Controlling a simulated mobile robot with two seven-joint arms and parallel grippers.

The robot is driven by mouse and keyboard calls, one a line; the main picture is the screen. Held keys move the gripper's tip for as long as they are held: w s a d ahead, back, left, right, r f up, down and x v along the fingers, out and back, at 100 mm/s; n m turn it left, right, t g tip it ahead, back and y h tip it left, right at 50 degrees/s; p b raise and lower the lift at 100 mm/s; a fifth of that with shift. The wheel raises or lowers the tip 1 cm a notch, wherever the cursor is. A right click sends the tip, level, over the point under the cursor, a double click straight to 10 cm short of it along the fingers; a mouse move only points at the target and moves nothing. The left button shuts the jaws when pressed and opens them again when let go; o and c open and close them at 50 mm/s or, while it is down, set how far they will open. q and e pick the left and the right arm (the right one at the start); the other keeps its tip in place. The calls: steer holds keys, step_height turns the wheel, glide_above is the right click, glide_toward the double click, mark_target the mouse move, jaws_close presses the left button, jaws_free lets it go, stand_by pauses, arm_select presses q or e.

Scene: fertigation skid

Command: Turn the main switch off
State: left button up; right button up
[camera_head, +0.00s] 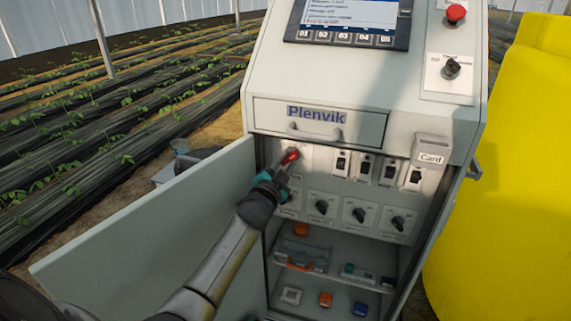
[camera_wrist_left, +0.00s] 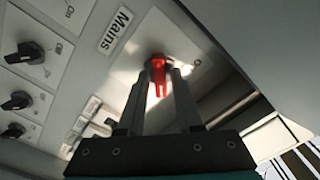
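The main switch has a red handle (camera_head: 291,156) at the upper left of the cabinet's open compartment. In the left wrist view the red handle (camera_wrist_left: 158,76) sits on a pale plate beside a "Mains" label (camera_wrist_left: 115,30), with an "O" mark to its right. My left gripper (camera_head: 284,170) reaches the switch from the lower left. In the left wrist view its two dark fingers (camera_wrist_left: 160,90) stand on either side of the handle, closed in on it with little gap. The fingers hide part of the plate. My right gripper is not in view.
A row of breakers (camera_head: 364,167) and black rotary knobs (camera_head: 359,214) lie right of the switch. A drawer (camera_head: 320,122) is above. A yellow tank (camera_head: 510,190) stands at the right.

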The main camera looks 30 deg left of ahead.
arm_select(q)
jaws_close()
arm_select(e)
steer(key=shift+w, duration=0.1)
